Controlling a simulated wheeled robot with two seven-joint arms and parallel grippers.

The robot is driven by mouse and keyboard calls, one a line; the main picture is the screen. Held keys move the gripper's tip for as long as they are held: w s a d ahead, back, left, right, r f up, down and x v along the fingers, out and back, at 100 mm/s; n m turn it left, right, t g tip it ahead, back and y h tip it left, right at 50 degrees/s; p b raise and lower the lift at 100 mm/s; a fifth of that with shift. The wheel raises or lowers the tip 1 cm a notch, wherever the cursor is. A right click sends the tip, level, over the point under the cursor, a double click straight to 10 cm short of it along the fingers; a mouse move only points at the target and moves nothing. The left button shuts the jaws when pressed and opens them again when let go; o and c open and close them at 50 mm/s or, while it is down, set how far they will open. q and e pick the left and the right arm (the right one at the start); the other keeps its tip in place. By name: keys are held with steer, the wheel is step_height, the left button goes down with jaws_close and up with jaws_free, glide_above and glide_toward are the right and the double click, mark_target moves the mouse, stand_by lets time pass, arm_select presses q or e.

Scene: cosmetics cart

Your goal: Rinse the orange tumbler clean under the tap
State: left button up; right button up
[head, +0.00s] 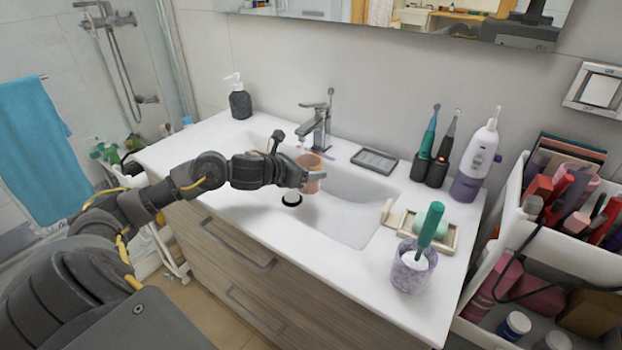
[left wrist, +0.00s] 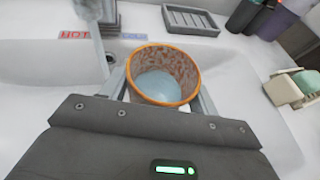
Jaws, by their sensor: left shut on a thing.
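The orange tumbler (head: 311,172) is held upright over the basin in my left gripper (head: 312,180), which is shut on it. In the left wrist view the tumbler (left wrist: 163,74) shows its orange rim, brownish marks on the inner wall and a pale blue bottom. The gripper's fingers lie on either side of it. The chrome tap (head: 317,125) stands behind the tumbler. My right gripper is not in view.
The white basin (head: 345,215) surrounds the tumbler. A soap dispenser (head: 239,98) stands left of the tap. A grey soap dish (head: 374,160), electric toothbrushes (head: 437,160) and a purple cup (head: 411,268) stand to the right. A cosmetics cart (head: 512,215) is at the far right.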

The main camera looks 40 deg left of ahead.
mark_target(305, 188)
arm_select(q)
steer(key=shift+s+d+r+p, duration=0.1)
steer(key=shift+s+r+p, duration=0.3)
steer(key=shift+r, duration=0.3)
steer(key=shift+s+d+r+p, duration=0.25)
steer(key=shift+s+r+p, duration=0.15)
steer(key=shift+s+r, duration=0.35)
steer(key=shift+s+d+r, duration=0.1)
steer(key=shift+s+r, duration=0.15)
steer(key=shift+r, duration=0.15)
